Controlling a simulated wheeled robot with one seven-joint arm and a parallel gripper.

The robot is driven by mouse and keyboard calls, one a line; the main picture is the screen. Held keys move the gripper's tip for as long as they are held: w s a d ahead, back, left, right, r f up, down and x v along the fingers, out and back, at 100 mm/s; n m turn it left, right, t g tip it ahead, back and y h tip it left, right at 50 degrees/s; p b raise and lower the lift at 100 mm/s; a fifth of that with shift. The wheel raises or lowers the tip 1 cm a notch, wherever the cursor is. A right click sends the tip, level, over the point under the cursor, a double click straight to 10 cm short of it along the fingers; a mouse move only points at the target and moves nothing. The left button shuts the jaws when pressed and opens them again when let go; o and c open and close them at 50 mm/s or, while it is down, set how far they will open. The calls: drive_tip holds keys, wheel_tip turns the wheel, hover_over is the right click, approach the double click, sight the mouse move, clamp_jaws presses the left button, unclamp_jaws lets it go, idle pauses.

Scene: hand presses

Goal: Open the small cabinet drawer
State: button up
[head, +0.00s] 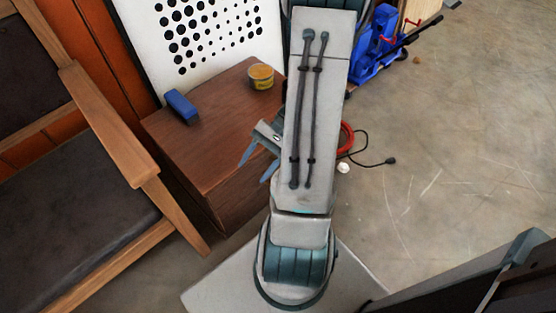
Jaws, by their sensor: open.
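The small brown wooden cabinet (205,135) stands left of centre, with its top and part of its front side showing. The drawer front (240,198) faces the lower right, and much of it is hidden behind my arm. I cannot make out a handle or tell whether the drawer is fully closed. My gripper (256,168) is open, with its two blue-grey fingers apart and pointing down and left. In the picture it lies over the cabinet's front edge. I see nothing between the fingers, and I cannot tell if they touch the cabinet.
A blue block (181,106) and a yellow tin (261,77) sit on the cabinet top. A wooden armchair (110,125) stands close on the left. A white dotted panel (215,35) is behind. Blue equipment (375,45) stands at the back right. The floor (450,150) at right is mostly clear.

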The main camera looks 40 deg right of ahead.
drive_tip(key=s+d+f+m+t+h+b, duration=0.2)
drive_tip(key=s+d+f+m+t+h, duration=0.25)
drive_tip(key=d+f+m+t, duration=0.4)
drive_tip(key=s+d+f+m+t+h+b, duration=0.1)
drive_tip(key=s+d+f+m+t+h, duration=0.35)
drive_tip(key=f+m+t, duration=0.75)
drive_tip(key=w+m+g+b, duration=0.2)
drive_tip(key=w+b, duration=0.1)
drive_tip(key=w, duration=1.2)
drive_tip(key=shift+w+d+f+b, duration=0.15)
drive_tip(key=shift+d+f+b, duration=0.15)
drive_tip(key=shift+d+b, duration=0.1)
clamp_jaws()
